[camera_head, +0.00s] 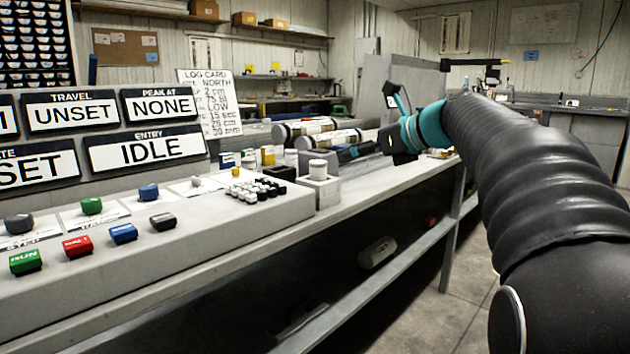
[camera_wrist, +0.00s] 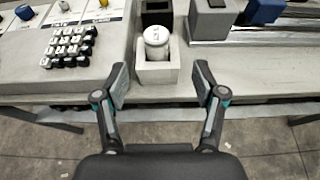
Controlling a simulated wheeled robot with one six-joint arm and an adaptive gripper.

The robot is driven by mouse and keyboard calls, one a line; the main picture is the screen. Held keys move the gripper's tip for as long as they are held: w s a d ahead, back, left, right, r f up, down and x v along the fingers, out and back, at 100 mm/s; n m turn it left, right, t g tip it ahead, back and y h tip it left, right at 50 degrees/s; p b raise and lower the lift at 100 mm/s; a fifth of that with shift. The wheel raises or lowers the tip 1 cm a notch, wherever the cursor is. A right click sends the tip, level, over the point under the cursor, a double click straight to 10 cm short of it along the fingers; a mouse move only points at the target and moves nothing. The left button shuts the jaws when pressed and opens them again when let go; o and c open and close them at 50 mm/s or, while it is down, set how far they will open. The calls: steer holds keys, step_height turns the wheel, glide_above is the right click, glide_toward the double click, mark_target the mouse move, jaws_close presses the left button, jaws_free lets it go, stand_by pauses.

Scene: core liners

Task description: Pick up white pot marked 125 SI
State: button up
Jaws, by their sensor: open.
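A white pot (camera_wrist: 156,36) with a round lid stands upright in a square grey holder (camera_wrist: 157,73) in the wrist view. Faint dark marks show on its lid, too small to read. The pot also shows in the head view (camera_head: 318,168), in its grey holder (camera_head: 318,192) at the bench's front edge. My gripper (camera_wrist: 161,77) is open and empty. Its two fingers are spread to either side of the holder, on the near side of the pot and apart from it. In the head view my gripper is to the right of the pot, with its fingertips hard to make out.
A keypad (camera_wrist: 70,46) with black and white keys lies left of the pot. Dark blocks (camera_wrist: 212,18) and metal rails (camera_wrist: 272,31) stand at the right. Large core tubes (camera_head: 305,129) lie farther back.

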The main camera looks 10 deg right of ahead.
mark_target(325, 167)
steer(key=x, duration=0.6)
steer(key=shift+w+a+f+b, duration=0.15)
steer(key=shift+a+f+b, duration=0.05)
steer(key=shift+b, duration=0.1)
steer(key=shift+w+a+f, duration=0.3)
steer(key=shift+f, duration=0.1)
steer(key=b+x, duration=0.1)
steer(key=x, duration=0.3)
steer(key=shift+s+a+f, duration=0.1)
steer(key=shift+f, duration=0.15)
jaws_close()
